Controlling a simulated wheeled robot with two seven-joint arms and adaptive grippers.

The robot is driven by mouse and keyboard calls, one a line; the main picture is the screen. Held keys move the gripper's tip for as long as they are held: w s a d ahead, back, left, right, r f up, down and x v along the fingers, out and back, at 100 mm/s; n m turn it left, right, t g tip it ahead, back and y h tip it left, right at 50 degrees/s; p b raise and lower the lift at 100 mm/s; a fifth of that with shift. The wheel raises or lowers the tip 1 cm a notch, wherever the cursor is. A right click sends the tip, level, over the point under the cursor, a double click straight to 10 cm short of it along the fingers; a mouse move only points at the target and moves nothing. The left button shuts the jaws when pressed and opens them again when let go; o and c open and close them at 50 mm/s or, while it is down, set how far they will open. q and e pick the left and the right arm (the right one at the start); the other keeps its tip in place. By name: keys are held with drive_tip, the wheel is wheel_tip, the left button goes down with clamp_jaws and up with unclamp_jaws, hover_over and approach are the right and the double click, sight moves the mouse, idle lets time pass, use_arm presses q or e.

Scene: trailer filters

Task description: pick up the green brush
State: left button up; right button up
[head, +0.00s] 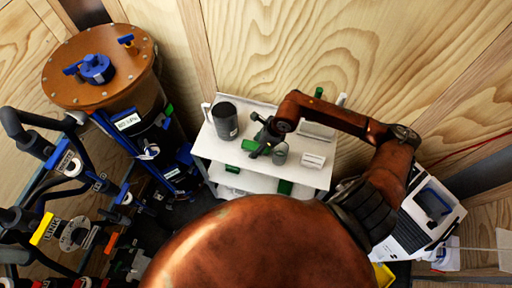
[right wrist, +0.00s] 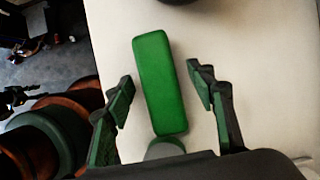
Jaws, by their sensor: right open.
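The green brush (head: 250,145) lies on the top of a white cart (head: 208,146). In the right wrist view the brush (right wrist: 160,80) is a long green block with rounded corners, lying on the pale surface. My right gripper (head: 263,138) is over the cart top at the brush. In the right wrist view its two green-padded fingers (right wrist: 160,88) are spread, one on each side of the brush, with visible gaps. The gripper is open and holds nothing. A grey rounded part (right wrist: 164,149) shows at the brush's near end. My left gripper is not in view.
A dark grey cylinder (head: 225,121) stands left of my gripper. A small grey container (head: 280,154) and a white box (head: 313,160) are to its right. A lower shelf holds another green item (head: 284,187). A large copper-lidded tank (head: 100,68) stands at the left.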

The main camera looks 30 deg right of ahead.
drive_tip(key=shift+f, duration=0.25)
idle(0.5)
drive_tip(key=c, duration=1.3)
